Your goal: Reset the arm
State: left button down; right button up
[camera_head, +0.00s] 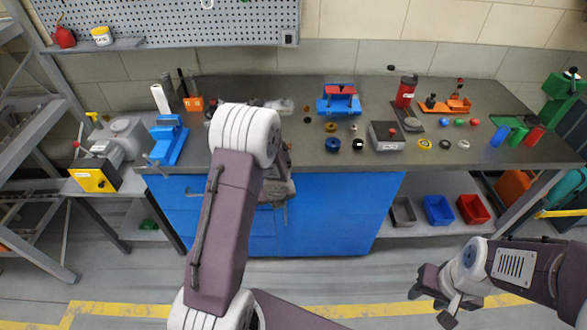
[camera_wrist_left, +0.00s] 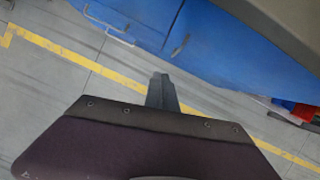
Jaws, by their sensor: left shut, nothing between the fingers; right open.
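My left arm rises through the middle of the head view in front of the blue cabinet (camera_head: 330,215). Its bent white joint is level with the bench top, and its gripper hangs behind the arm link, mostly hidden. In the left wrist view my left gripper (camera_wrist_left: 162,92) has its fingers together, with nothing between them, above the grey floor and near the blue cabinet front (camera_wrist_left: 150,22). My right gripper (camera_head: 432,303) is low at the lower right of the head view, open and empty over the floor, apart from the bench.
The dark workbench (camera_head: 270,90) carries a blue vise (camera_head: 168,143), a red-and-blue fixture (camera_head: 339,98), a grey scale (camera_head: 386,136) and several small parts. Grey, blue and red bins (camera_head: 438,210) sit on a low shelf. The floor in front is clear, with a yellow line.

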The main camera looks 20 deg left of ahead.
pick_arm(q)
notch_tip(320, 180, up, 6)
jog(key=w+d+t, duration=0.1)
jog(key=w+d, duration=0.1)
jog(key=w, duration=0.1)
jog(key=s+d+r+n, duration=0.3)
jog(key=s+r+n, duration=0.3)
jog(key=n, duration=0.1)
jog(key=s+d+f+n+g+h, duration=0.1)
jog(key=s+d+n, duration=0.2)
jog(key=s+n, duration=0.4)
jog(key=s+d+f+n+g+h, duration=0.1)
jog(key=s+n, duration=0.6)
jog(key=n, duration=0.7)
jog(key=shift+d+n+g+h, duration=0.4)
jog(key=shift+d+g, duration=0.3)
jog(key=shift+d, duration=0.25)
